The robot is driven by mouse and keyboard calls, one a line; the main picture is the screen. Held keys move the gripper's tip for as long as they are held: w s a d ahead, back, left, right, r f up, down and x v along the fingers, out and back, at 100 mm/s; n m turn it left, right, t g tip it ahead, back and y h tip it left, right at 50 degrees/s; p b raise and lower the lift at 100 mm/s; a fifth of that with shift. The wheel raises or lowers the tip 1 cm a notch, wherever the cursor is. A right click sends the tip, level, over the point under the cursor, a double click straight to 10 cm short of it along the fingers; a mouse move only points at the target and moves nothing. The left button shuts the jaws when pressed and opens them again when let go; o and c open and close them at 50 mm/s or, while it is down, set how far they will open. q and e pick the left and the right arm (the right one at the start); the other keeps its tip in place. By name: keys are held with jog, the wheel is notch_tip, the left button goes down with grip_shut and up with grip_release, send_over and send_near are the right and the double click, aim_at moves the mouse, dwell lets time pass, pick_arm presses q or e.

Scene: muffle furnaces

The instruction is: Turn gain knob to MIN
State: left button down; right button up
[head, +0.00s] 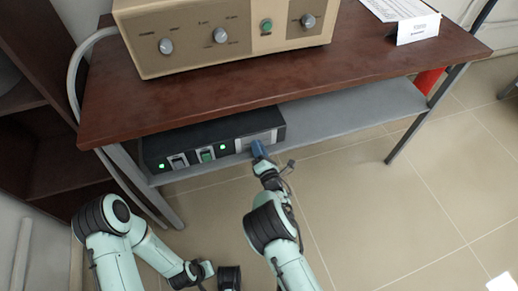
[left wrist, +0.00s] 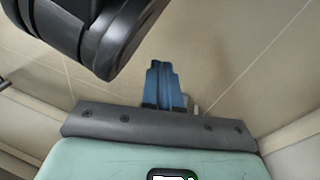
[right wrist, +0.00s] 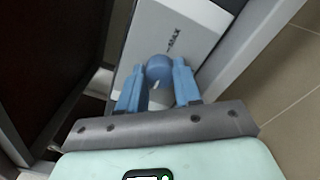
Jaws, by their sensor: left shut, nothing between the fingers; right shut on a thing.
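The gain knob (right wrist: 158,68) is a round blue-grey knob on a pale panel (right wrist: 200,25) in the right wrist view. "MAX" is printed on the panel beyond it. My right gripper (right wrist: 158,88) is shut on the knob, one blue finger on each side. In the head view, my right gripper (head: 259,150) is at the right end of the front of a black unit (head: 215,129) on the lower shelf, and it hides the knob there. My left gripper (left wrist: 164,84) is shut and empty over the floor. The knob's pointer and MIN mark cannot be made out.
The black unit has two switches and two green lights. A brown table top (head: 400,52) overhangs the grey lower shelf (head: 350,110). A beige instrument (head: 190,50) with several knobs and a white card (head: 418,27) stand on the table.

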jog(key=o, duration=1)
jog(key=shift+o, duration=0.2)
pick_arm(q)
jog(key=shift+t+h, duration=0.3)
jog(key=r+p, duration=0.1)
jog(key=d+r+p, duration=0.1)
jog(key=r, duration=0.1)
jog(key=d+r+p, duration=0.1)
jog(key=r, duration=0.1)
jog(key=shift+w+r+p, duration=0.15)
jog(key=shift+w+p, duration=0.15)
jog(key=shift+w, duration=0.05)
pick_arm(e)
jog(key=v, duration=1.3)
jog(key=shift+s, duration=0.2)
jog(key=shift+d, duration=0.15)
